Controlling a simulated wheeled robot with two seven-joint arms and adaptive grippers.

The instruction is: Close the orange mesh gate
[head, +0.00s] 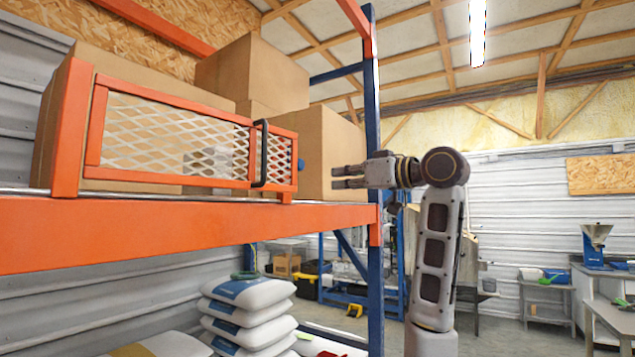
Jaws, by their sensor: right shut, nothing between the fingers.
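The orange mesh gate (175,98) stands upright on the shelf in the head view, with pale diamond mesh in an orange frame. Its left end meets an orange post (72,128). A black handle (262,153) stands near its right end. Whether the gate is fully closed I cannot tell. My right gripper (336,177) is shut and empty, to the right of the gate's right end and apart from the handle. Its fingers point left, in front of a cardboard box. My left gripper is not in view.
The orange shelf beam (180,232) runs below the gate to a blue upright (372,90). Cardboard boxes (255,75) fill the shelf behind the gate. White sacks (248,315) are stacked below. Workbenches and a blue machine (595,245) stand far right.

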